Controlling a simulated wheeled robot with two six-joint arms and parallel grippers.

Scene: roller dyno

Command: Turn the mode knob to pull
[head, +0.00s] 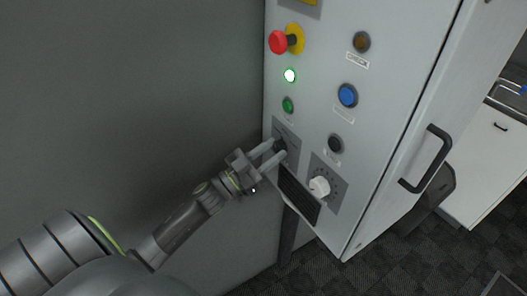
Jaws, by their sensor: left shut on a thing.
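The mode knob (280,145) is a small dark knob on a grey plate (292,137) at the lower left of the cabinet's front panel. My left gripper (276,152) reaches it from the left, with its two fingers shut around the knob. The fingers hide much of the knob, and its pointer direction and the plate's markings are too small to read. My right gripper is not in view.
The grey cabinet (385,90) carries a red mushroom button (278,42), a lit green lamp (290,75), a green button (288,105), a blue button (347,95) and a white dial (319,186). A black handle (430,160) sticks out at the right. A dark vent (298,193) is below the gripper.

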